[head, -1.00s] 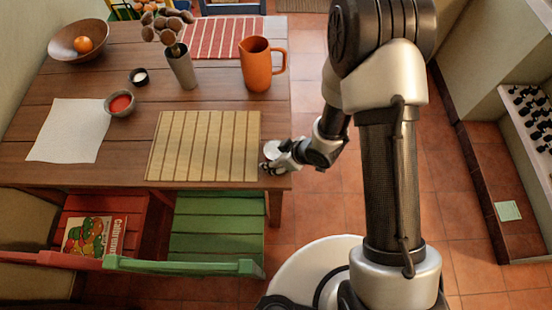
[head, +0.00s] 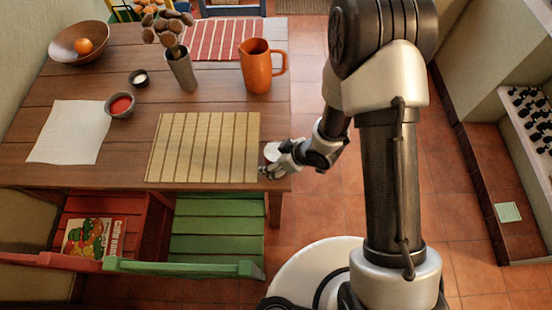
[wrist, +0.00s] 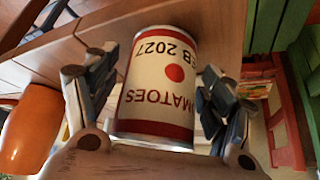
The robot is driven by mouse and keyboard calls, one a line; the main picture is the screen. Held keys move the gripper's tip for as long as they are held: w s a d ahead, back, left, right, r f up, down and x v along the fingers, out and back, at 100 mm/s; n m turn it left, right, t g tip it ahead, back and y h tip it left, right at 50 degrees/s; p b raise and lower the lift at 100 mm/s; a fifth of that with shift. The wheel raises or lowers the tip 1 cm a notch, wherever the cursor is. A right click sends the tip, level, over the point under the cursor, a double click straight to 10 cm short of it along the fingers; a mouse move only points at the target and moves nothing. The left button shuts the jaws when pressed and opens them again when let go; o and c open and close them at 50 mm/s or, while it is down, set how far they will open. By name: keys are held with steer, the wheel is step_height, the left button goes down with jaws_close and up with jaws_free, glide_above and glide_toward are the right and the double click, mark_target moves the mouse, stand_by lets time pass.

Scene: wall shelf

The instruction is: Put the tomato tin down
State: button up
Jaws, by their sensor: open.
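The tomato tin (wrist: 158,85), with a cream label and red bands, stands between the fingers of my gripper (wrist: 150,100) in the wrist view. The gripper is open, with one finger on each side of the tin. In the head view my gripper (head: 272,168) is at the right edge of the wooden table (head: 60,85). Only the pale top of the tin (head: 272,150) shows there, partly hidden by the gripper. The tin is right of the slatted bamboo mat (head: 205,147). Its contact with the tabletop is hard to see.
An orange jug (head: 256,68) stands behind the mat. A grey vase (head: 181,70), a small red-filled bowl (head: 120,106) and a white cloth (head: 70,132) lie farther left. A green chair (head: 215,225) and a red chair (head: 95,215) stand at the front.

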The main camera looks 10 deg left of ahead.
steer(key=p+v, duration=0.4)
steer(key=v, duration=0.8)
steer(key=w+d+r+m+t+h, duration=0.35)
steer(key=w+d+r, duration=0.4)
steer(key=r, duration=0.25)
steer(key=s+d+r+m+h, duration=0.3)
steer(key=d+r+m, duration=0.1)
steer(key=d+r, duration=0.6)
steer(key=s+r+m, duration=0.3)
steer(key=s+r, duration=0.2)
steer(key=s, duration=0.3)
steer(key=s+r+m+g, duration=0.1)
steer(key=s+r+m, duration=0.2)
steer(key=s+r, duration=0.3)
steer(key=s, duration=0.3)
steer(key=shift+d+m, duration=0.15)
steer(key=shift+m, duration=0.1)
steer(key=shift+c, duration=0.6)
